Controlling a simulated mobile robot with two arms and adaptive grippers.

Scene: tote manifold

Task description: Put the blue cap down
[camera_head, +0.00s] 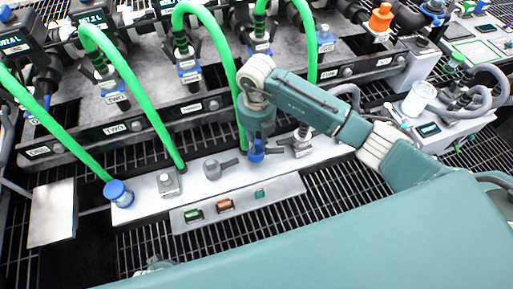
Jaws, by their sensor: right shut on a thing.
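My right arm reaches in from the right, and its gripper (257,152) points down over the white manifold strip (215,180). The gripper is shut on a small blue cap (256,156), which shows only in part between the fingers. The cap is just above or at the strip, between a grey valve handle (222,168) and a metal fitting (301,138). I cannot tell whether it touches the strip.
Green hoses (140,100) arch close to the gripper. A grey panel (240,203) with coloured switches lies in front. A white canister (418,98) stands at right. Open grating (340,195) surrounds the strip.

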